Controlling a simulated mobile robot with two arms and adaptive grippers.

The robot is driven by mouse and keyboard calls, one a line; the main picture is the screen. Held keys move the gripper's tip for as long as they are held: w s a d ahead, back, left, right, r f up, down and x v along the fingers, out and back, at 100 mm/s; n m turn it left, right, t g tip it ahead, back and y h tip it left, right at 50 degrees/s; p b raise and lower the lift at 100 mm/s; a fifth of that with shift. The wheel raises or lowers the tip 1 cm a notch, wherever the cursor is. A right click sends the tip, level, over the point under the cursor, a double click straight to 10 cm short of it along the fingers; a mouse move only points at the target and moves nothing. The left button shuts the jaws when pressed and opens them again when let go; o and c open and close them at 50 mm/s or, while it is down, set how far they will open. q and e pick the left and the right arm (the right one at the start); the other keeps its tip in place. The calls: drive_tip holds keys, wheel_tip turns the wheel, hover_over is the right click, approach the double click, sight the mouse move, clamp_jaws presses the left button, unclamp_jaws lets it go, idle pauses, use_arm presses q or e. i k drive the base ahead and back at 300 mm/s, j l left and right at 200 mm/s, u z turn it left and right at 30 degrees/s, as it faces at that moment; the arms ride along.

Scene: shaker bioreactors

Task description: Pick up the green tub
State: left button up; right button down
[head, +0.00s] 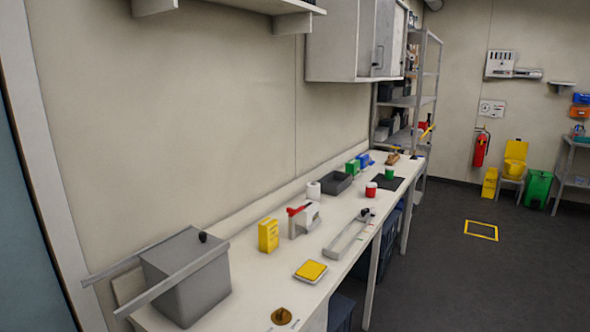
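A small green tub (390,174) stands upright on a dark mat (398,184) toward the far end of the long white bench (245,299). A similar red tub (371,190) with white on it stands nearer and slightly left. A green box-like item (352,167) sits further back near the wall, beside a blue item (365,159). Neither of my grippers shows in the head view, and nothing is touching the green tub.
Along the bench are a grey box (190,280) with bars, a yellow carton (268,236), a red-and-white bottle (303,218), a yellow-topped pad (310,271), a metal frame (350,235) and a grey tray (337,182). Open floor (450,280) lies right of the bench.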

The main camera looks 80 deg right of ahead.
sight(389, 171)
drive_tip(key=z, duration=3.35)
drive_tip(key=i+l, duration=0.2)
drive_tip(key=i+u, duration=0.05)
drive_tip(key=i, duration=0.05)
